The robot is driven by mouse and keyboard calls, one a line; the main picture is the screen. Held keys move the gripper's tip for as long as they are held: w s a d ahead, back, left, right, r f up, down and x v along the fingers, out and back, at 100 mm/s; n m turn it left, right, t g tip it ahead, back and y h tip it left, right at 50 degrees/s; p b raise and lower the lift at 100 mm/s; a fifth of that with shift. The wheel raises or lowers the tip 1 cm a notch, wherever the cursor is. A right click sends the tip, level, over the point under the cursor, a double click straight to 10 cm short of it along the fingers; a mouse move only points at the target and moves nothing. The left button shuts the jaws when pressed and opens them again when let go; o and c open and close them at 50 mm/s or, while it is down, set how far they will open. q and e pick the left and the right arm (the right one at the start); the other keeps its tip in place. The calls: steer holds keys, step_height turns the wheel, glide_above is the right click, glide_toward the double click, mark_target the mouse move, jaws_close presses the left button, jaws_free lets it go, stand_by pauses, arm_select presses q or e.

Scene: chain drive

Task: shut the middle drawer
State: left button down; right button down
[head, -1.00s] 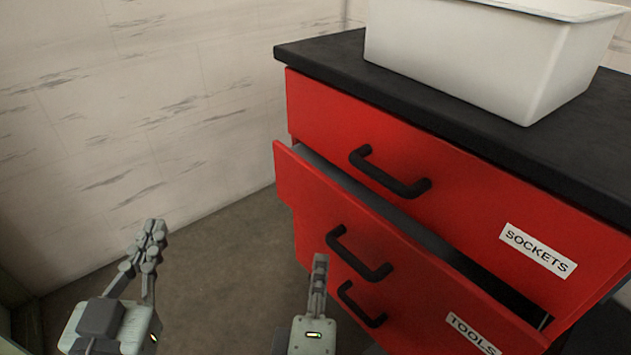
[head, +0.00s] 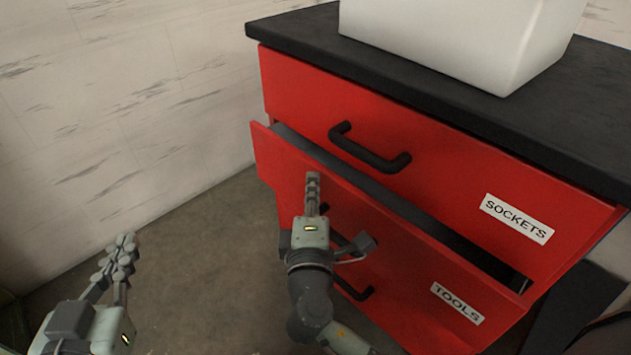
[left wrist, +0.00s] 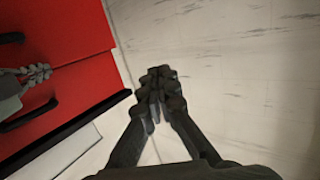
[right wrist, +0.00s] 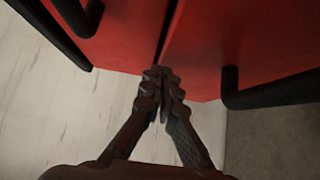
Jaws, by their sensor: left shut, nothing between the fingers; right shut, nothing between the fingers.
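The middle drawer (head: 400,250), red with a TOOLS label (head: 457,303), stands partly out of the red cabinet, with a dark gap above its front edge. Its black handle is partly hidden behind my right gripper (head: 313,178). That gripper is shut and empty, with its tips in front of the left part of the drawer front. In the right wrist view its fingertips (right wrist: 160,76) are close to red fronts; I cannot tell whether they touch. My left gripper (head: 125,242) is shut and empty over the floor, left of the cabinet; it also shows in the left wrist view (left wrist: 160,74).
The top drawer (head: 300,95), labelled SOCKETS, is shut and has a black handle (head: 365,150). A lower handle (head: 352,288) shows below the middle drawer. A white bin (head: 450,40) stands on the black worktop (head: 380,65). Floor (head: 200,245) on the left is clear.

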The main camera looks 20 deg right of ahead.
mark_target(326, 175)
arm_select(q)
steer(key=shift+a+f, duration=0.1)
arm_select(e)
steer(key=shift+w+d, duration=0.15)
steer(key=shift+d, duration=0.2)
steer(key=shift+w+d, duration=0.1)
steer(key=shift+d, duration=0.2)
steer(key=shift+w+d+r, duration=0.1)
steer(key=shift+w+d, duration=0.05)
steer(key=shift+d, duration=0.4)
steer(key=shift+w+d, duration=0.2)
steer(key=shift+d, duration=0.25)
arm_select(q)
steer(key=shift+s+a+f+g+y, duration=0.1)
steer(key=shift+a+f+g+y, duration=0.2)
steer(key=shift+f, duration=0.3)
steer(key=shift+a+f+g+y, duration=0.2)
steer(key=shift+a+f+g, duration=0.15)
steer(key=shift+f, duration=0.2)
steer(key=shift+s+a, duration=0.1)
steer(key=shift+a, duration=0.05)
arm_select(e)
steer(key=shift+a, duration=0.1)
